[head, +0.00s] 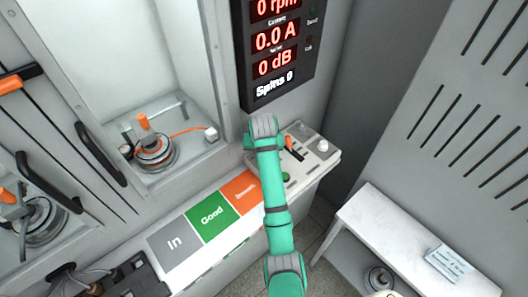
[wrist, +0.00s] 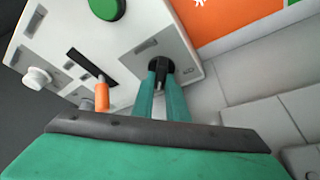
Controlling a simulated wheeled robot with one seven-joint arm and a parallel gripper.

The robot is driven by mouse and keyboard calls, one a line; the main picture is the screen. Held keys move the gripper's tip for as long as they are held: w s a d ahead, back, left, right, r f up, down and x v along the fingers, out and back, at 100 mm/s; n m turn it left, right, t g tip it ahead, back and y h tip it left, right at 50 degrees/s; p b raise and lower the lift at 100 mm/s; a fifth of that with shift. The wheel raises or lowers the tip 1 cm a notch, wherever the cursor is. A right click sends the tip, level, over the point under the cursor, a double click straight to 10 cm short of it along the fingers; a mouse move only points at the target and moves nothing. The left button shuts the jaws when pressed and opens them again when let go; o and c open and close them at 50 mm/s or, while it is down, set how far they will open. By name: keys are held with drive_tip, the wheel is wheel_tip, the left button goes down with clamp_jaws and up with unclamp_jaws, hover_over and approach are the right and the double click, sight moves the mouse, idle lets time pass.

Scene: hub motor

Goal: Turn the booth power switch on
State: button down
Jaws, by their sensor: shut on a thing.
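The control panel (head: 325,153) is a pale box below the display, and it fills the upper left of the wrist view (wrist: 130,28). On it, a black switch (wrist: 160,66) sits in a dark round mount near the panel's corner. My gripper (wrist: 162,86) has its two teal fingers shut on this switch. In the head view my teal arm reaches over the panel and hides the switch and the fingertips. The display (head: 275,50) is lit and shows 0 rpm, 0.0 A, 0 dB and Spins 0.
The panel also bears a green button (wrist: 107,8), a white knob (wrist: 37,78) and an orange-tipped lever (wrist: 102,96) close to my fingers. A hub motor (head: 155,152) with an orange wire sits in the booth. A white bench (head: 410,240) stands at right.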

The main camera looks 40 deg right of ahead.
drive_tip(key=shift+m, duration=0.4)
drive_tip(key=c, duration=1.7)
unclamp_jaws()
drive_tip(key=shift+c, duration=0.2)
drive_tip(key=v, duration=0.6)
drive_tip(key=shift+w+a+r, duration=0.1)
drive_tip(key=shift+a+r, duration=0.05)
drive_tip(key=shift+r, duration=0.95)
drive_tip(key=shift+a+v, duration=0.15)
drive_tip(key=shift+v, duration=0.8)
drive_tip(key=shift+a+v, duration=0.15)
drive_tip(key=shift+v, duration=0.8)
